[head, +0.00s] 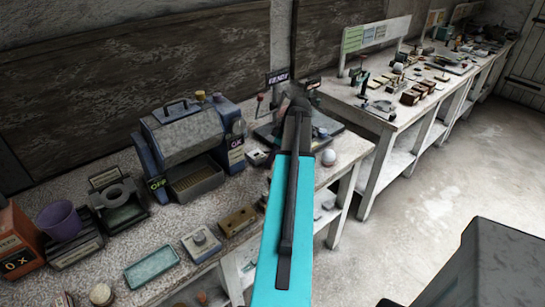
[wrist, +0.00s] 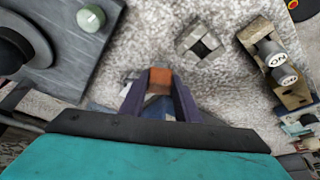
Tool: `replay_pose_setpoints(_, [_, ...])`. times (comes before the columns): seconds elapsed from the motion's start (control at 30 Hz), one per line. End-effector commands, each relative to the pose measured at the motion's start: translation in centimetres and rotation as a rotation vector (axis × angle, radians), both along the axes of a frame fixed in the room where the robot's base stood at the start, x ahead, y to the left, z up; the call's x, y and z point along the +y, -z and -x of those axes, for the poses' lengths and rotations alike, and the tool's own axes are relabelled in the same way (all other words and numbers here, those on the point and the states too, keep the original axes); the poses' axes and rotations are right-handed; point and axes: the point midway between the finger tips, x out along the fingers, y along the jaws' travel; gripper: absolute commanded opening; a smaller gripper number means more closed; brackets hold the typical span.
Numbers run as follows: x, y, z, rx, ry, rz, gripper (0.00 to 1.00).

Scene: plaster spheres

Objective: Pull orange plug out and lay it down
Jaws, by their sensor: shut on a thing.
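My gripper (wrist: 158,92) is shut on the orange plug (wrist: 160,77), which shows between its two dark fingertips in the wrist view. A grey square block with a dark square opening (wrist: 199,43) lies on the speckled bench top, up and right of the plug and apart from it. In the head view my arm hides the fingertips and the plug. Whether the plug touches anything below it cannot be told.
In the wrist view, a dark slab with a pale green knob (wrist: 91,17) lies at left and a tan block with two grey cylinders (wrist: 270,50) at right. In the head view, a blue-grey machine (head: 190,140) and a white sphere (head: 328,157) stand on the bench.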

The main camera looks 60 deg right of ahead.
Motion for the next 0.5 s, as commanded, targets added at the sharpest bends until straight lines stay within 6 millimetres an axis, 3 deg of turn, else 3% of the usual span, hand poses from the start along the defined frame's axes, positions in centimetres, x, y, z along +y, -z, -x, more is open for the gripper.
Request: replay_pose_setpoints(0.5, [0.00, 0.74, 0.00, 0.000, 0.000, 0.000, 0.02])
